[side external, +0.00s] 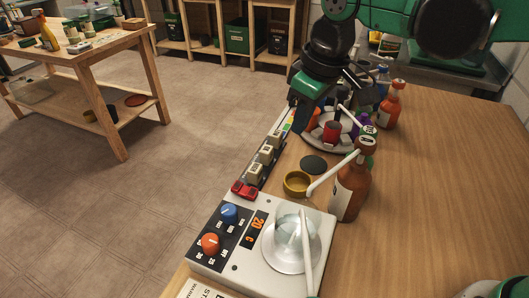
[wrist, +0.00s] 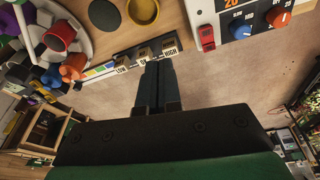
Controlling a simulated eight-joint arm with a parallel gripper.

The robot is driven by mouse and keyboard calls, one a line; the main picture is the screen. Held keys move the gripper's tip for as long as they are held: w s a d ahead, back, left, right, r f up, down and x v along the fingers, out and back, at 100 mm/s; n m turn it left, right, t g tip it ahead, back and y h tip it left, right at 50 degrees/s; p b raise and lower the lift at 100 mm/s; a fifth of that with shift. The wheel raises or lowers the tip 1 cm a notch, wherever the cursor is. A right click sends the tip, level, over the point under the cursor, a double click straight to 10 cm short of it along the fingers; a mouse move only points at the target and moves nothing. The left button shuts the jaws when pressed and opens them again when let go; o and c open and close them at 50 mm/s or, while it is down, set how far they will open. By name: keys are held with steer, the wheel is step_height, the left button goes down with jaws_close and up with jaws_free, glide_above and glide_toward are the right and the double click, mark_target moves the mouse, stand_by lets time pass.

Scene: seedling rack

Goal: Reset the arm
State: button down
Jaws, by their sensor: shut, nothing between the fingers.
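My gripper (side external: 294,122) hangs over the long left edge of the wooden bench in the side external view. In the wrist view my gripper (wrist: 158,68) shows two dark fingers pressed together with nothing between them. The fingertips appear beside the strip of beige rocker switches (wrist: 144,54), labelled LOW, ON and HIGH. The same switch strip (side external: 260,162) runs along the bench edge in the side external view. I cannot tell whether the fingertips touch it.
A white control box (side external: 226,264) with knobs stands near. A brown bottle (side external: 351,192), a yellow dish (side external: 296,183) and a black disc (side external: 313,164) stand close by. A round carousel (wrist: 82,48) holds coloured pieces. The bench's right side (side external: 455,185) is largely clear.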

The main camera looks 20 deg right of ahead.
steer(key=s+d+f+m+t, duration=0.1)
steer(key=s+d+m+t, duration=0.1)
steer(key=d, duration=0.5)
steer(key=s+d+f+m+t+h, duration=0.1)
steer(key=s+d+m+t, duration=0.1)
steer(key=s+d+m, duration=0.2)
steer(key=shift+s+d+f+t, duration=0.35)
steer(key=shift+s+d, duration=0.65)
steer(key=shift+d, duration=0.65)
steer(key=shift+r, duration=0.1)
